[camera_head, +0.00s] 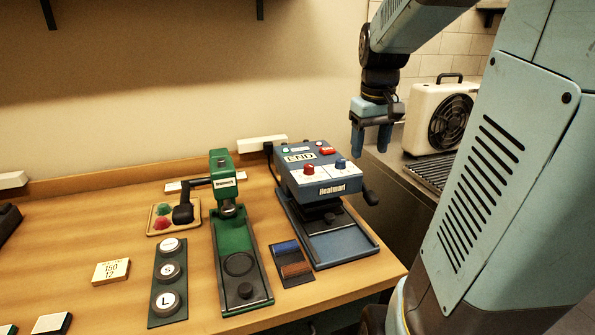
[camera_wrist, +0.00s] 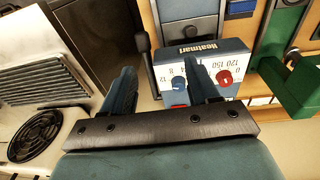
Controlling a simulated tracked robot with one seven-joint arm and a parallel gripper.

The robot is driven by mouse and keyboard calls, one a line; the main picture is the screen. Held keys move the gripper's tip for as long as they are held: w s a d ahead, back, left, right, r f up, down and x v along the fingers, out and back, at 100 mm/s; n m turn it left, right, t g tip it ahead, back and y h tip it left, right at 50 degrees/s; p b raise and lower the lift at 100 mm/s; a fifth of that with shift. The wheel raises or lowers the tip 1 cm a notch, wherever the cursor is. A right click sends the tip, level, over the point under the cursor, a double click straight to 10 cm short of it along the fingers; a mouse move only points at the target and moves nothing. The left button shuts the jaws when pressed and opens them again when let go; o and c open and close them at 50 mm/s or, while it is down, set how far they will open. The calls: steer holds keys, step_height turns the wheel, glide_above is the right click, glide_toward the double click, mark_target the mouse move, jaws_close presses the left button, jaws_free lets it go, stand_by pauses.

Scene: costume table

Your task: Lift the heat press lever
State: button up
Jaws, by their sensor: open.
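The heat press (camera_head: 325,178) is a blue-grey machine on the wooden table, with a display reading "END", a red knob and a blue knob. Its lower blue plate (camera_head: 345,244) shows beneath the head. The lever (camera_head: 370,197) is a short black handle at the press's right side. In the wrist view the press (camera_wrist: 200,62) appears turned round, with the dark lever end (camera_wrist: 142,41) at its left. My gripper (camera_head: 370,147) is open and empty, above and right of the press, fingers pointing down, apart from the lever. It also shows in the wrist view (camera_wrist: 158,70).
A green press (camera_head: 232,235) stands left of the heat press. Two swatches (camera_head: 290,262) lie between them. A strip with round pieces (camera_head: 168,272), a small tray (camera_head: 160,226) and a card (camera_head: 111,271) lie further left. A white fan unit (camera_head: 437,118) stands at right behind.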

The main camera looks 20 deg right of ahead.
glide_above(374, 197)
steer(key=f, duration=0.2)
steer(key=g, duration=0.1)
steer(key=shift+y, duration=0.3)
step_height(374, 197, down, 14)
steer(key=shift+r, duration=0.1)
jaws_close()
stand_by(0.5)
